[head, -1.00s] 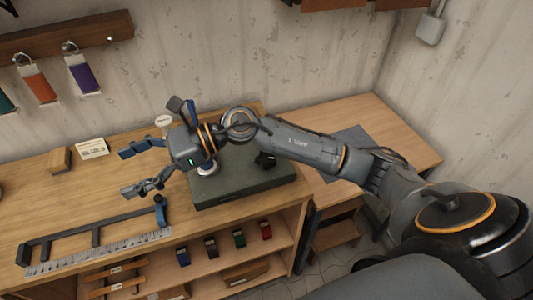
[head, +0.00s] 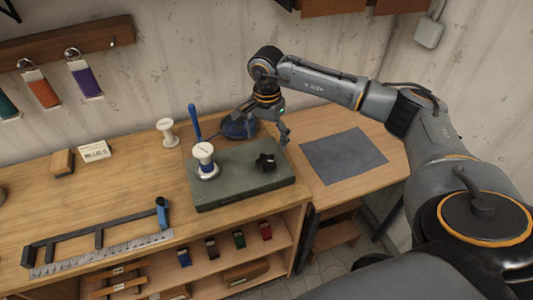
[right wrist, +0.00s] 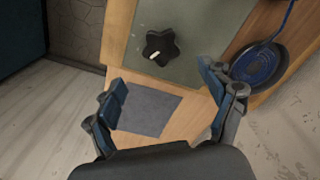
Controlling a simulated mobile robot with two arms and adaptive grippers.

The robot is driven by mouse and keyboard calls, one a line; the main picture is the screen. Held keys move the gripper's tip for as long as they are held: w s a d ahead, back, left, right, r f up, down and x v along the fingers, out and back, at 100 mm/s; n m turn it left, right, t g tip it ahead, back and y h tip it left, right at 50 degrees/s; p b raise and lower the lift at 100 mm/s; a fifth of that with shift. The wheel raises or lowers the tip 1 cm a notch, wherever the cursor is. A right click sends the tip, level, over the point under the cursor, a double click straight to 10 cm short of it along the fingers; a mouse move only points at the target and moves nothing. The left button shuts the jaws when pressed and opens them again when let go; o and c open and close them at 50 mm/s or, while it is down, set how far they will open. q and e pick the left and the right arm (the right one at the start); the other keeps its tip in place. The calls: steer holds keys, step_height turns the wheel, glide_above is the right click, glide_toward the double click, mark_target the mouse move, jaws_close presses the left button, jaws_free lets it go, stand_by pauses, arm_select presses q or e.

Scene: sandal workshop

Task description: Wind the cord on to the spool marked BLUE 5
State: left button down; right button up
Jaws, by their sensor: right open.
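A white spool with a blue band (head: 206,160) stands upright on the left part of a grey-green winder box (head: 240,190). I cannot read any marking on it. A black star knob (head: 265,162) is on the box's right part; it also shows in the right wrist view (right wrist: 159,47). A blue cord coil (head: 240,127) lies behind the box and shows in the right wrist view (right wrist: 262,64). My right gripper (head: 264,127) is open and empty, pointing down above the box's back right, by the coil. My left gripper is out of view.
Another white spool (head: 166,131) and an upright blue handle (head: 194,121) stand behind the box. A grey mat (head: 343,156) lies bare on the right bench.

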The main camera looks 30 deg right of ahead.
mark_target(267, 160)
step_height(267, 160, down, 8)
steer(key=shift+f+p, duration=0.15)
steer(key=shift+p, duration=1.1)
steer(key=c, duration=1.1)
steer(key=shift+c, duration=0.2)
